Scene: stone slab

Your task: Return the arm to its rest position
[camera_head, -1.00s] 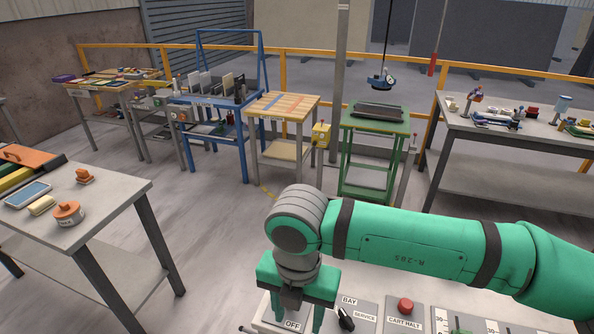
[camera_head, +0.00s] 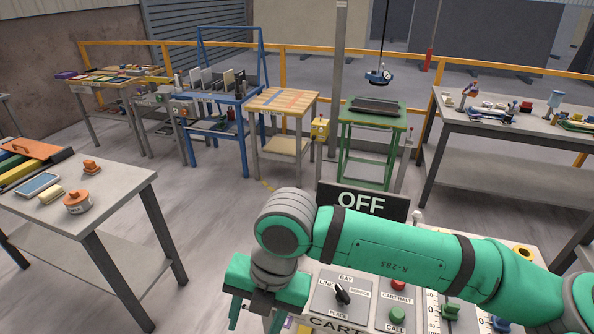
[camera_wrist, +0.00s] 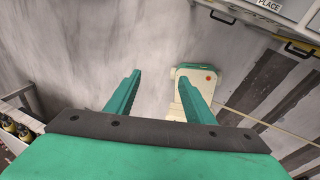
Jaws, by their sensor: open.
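My gripper (camera_head: 252,318) is at the lower middle of the head view, in front of and to the left of the control panel (camera_head: 325,300). Its green fingers point down, apart, with nothing between them.
The panel carries a black selector knob (camera_head: 343,293), a red button (camera_head: 398,285) and an OFF sign (camera_head: 361,203). A green stand (camera_head: 372,125) and a long bench (camera_head: 480,135) stand behind. Floor between is clear.

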